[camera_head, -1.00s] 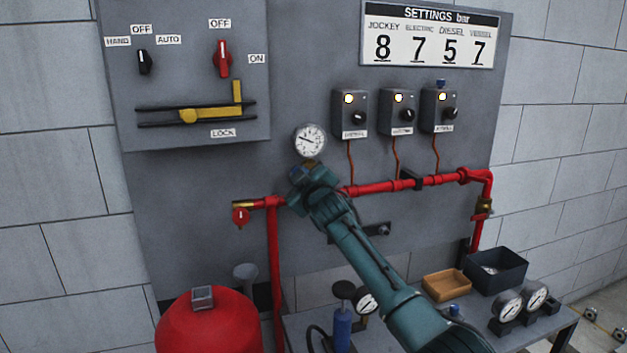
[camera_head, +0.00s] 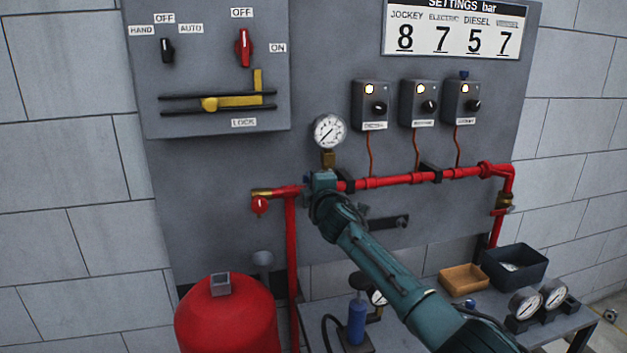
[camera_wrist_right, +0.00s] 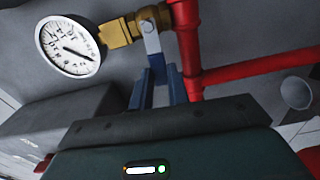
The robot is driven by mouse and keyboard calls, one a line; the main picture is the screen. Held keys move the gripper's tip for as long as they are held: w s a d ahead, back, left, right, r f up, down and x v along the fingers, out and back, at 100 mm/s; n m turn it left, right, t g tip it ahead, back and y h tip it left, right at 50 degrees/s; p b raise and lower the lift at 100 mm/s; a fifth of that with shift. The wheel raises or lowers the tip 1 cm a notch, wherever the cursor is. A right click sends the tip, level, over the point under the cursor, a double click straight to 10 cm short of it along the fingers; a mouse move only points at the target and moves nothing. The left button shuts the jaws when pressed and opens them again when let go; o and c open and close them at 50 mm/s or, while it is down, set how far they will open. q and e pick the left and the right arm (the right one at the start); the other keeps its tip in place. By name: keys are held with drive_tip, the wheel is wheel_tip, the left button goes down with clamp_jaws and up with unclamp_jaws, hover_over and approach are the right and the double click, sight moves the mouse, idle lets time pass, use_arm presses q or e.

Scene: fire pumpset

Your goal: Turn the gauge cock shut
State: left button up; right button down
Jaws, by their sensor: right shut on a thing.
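The round white pressure gauge (camera_head: 329,131) stands above the red pipe, on the brass gauge cock (camera_head: 328,159). The right wrist view shows the gauge (camera_wrist_right: 68,46), the brass cock body (camera_wrist_right: 118,32) and the cock's lever (camera_wrist_right: 152,42), pale with a blue end. My right gripper (camera_wrist_right: 162,88) has its two blue fingers on either side of the lever's end and is shut on it. In the head view the right gripper (camera_head: 318,181) is just below the cock, at the red pipe, and hides the lever there. My left gripper is not in view.
The red pipe (camera_head: 400,180) runs along the grey panel at both sides of my gripper. A red tank (camera_head: 226,318) stands below left. The bench holds a wooden tray (camera_head: 464,279), a dark bin (camera_head: 514,265) and loose gauges (camera_head: 526,302).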

drive_tip(key=shift+f+n, duration=0.2)
drive_tip(key=shift+n, duration=0.1)
idle(0.4)
drive_tip(key=c, duration=1.3)
unclamp_jaws()
drive_tip(key=shift+c, duration=0.2)
drive_tip(key=shift+s, duration=0.1)
drive_tip(key=s+d, duration=0.2)
drive_tip(key=s, duration=1)
drive_tip(key=shift+s+d, duration=0.3)
drive_tip(key=shift+s, duration=0.1)
